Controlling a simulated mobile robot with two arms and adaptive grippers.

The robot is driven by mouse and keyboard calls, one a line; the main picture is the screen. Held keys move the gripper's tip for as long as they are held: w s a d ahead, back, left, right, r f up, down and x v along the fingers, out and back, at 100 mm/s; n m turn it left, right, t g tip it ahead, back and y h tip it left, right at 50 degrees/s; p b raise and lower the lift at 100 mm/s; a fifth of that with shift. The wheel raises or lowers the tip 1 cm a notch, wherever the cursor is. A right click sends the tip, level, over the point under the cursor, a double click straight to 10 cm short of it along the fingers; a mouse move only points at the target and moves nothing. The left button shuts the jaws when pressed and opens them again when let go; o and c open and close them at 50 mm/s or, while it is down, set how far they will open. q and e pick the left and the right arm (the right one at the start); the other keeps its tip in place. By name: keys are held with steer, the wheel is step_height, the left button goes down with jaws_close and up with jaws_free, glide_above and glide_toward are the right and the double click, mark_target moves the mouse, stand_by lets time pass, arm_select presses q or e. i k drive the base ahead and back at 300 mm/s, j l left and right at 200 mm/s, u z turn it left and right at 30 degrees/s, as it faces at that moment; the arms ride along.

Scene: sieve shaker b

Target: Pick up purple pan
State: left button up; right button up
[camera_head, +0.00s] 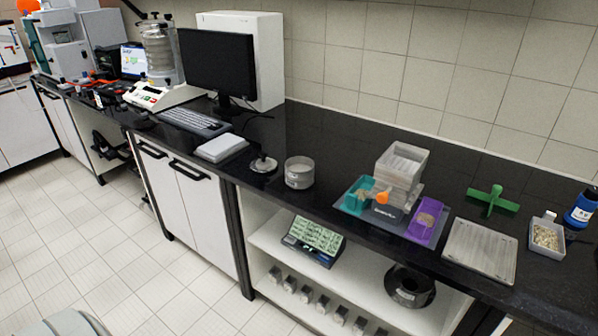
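The purple pan (438,234) sits on the black counter at the right of the centre. It is a purple rectangular pan with a patch of light brown material inside. A teal pan (350,203) stands at the left end of that base. A pale stacked box (403,160) rises behind the purple pan, with an orange round part in front. Neither of my grippers is in view.
A grey slatted plate (481,251) lies right of the purple pan, with a green cross-shaped piece (492,201) behind it. A small tray of pale grains (547,236) and a blue bottle (582,208) stand farther right. A round metal sieve (299,173) stands left. Open shelves lie below.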

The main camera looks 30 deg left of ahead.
mark_target(427, 215)
steer(key=i+j+z, duration=0.15)
steer(key=j, duration=0.2)
steer(key=i+j+z, duration=0.15)
steer(key=j, duration=0.25)
steer(key=i+j+z, duration=0.15)
steer(key=j, duration=0.2)
steer(key=k, duration=0.05)
